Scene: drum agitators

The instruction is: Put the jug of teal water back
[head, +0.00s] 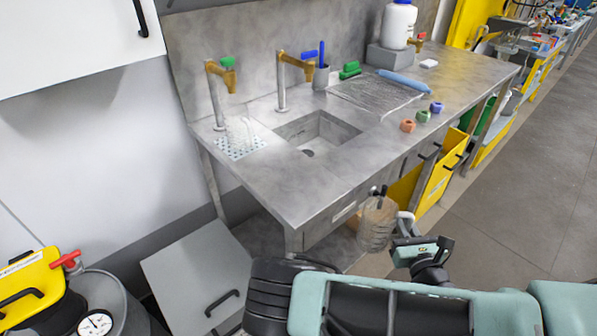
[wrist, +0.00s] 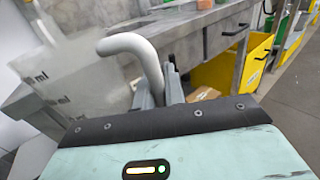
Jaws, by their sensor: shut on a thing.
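A clear, see-through jug (head: 376,228) hangs in front of the bench, below the level of its top, and looks close to upright. No teal colour shows in it. In the wrist view the jug's wall (wrist: 85,85) with "ml" markings fills the left side, and its pale curved handle (wrist: 135,42) reaches across to my fingers. My gripper (head: 409,230) is at the handle on the jug's right side. In the wrist view my gripper (wrist: 158,88) is shut on the handle. Any water level is hard to make out.
The steel bench (head: 310,190) has a sink (head: 317,134), two brass taps and a dotted mat (head: 240,146) at the left. Coloured rings (head: 422,116) lie near its front edge. A white bottle (head: 398,24) stands at the back. Floor at right is clear.

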